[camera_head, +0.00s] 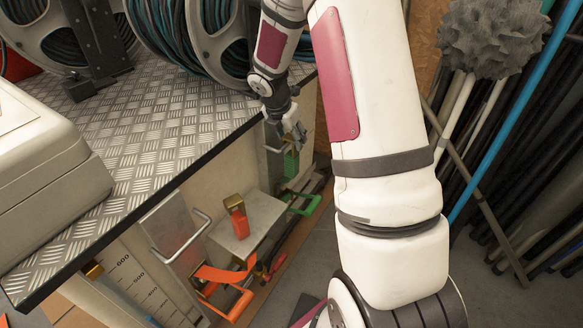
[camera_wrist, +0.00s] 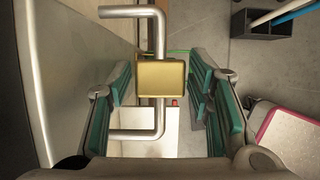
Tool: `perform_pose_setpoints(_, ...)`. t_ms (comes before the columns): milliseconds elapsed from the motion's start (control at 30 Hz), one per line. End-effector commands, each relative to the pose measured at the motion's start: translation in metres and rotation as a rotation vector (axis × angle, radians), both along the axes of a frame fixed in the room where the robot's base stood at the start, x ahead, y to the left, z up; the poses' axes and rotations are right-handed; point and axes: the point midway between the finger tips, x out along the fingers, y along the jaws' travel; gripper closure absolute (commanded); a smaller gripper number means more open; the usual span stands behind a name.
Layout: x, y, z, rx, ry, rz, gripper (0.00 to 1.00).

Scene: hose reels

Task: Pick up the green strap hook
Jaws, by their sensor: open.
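The green strap hook (camera_head: 291,164) hangs at the side of the metal-topped bench, just below my gripper (camera_head: 288,128) in the head view. A green looped part (camera_head: 303,202) shows lower down, near the floor. In the wrist view, a gold-coloured block (camera_wrist: 160,78), apparently the hook's top, lies between the teal-padded fingers of my gripper (camera_wrist: 162,95). The fingers are apart, with a gap on both sides of the block. A thin green strip (camera_wrist: 178,51) shows beyond it. The rest of the hook is hidden beneath the block in this view.
An orange strap hook (camera_head: 236,218) with a gold top is nearer along the bench side, by another silver bar (camera_head: 186,240). Hose reels (camera_head: 215,35) stand on the bench (camera_head: 130,150). Poles fill the right.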

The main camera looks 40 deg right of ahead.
Motion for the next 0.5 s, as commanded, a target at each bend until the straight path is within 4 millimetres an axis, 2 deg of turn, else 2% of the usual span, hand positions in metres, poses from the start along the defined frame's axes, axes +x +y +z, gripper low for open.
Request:
perform_pose_setpoints(67, 0.0009, -0.0024, -0.0080, 0.000, 0.000, 0.000, 0.53)
perform_pose_setpoints(267, 0.0011, -0.0030, -0.0069, 0.000, 0.000, 0.001, 0.53)
perform_pose_setpoints(300, 0.0010, -0.0029, -0.0069, 0.000, 0.000, 0.001, 0.58)
perform_pose_setpoints(500, 0.0010, -0.0028, -0.0069, 0.000, 0.000, 0.001, 1.00)
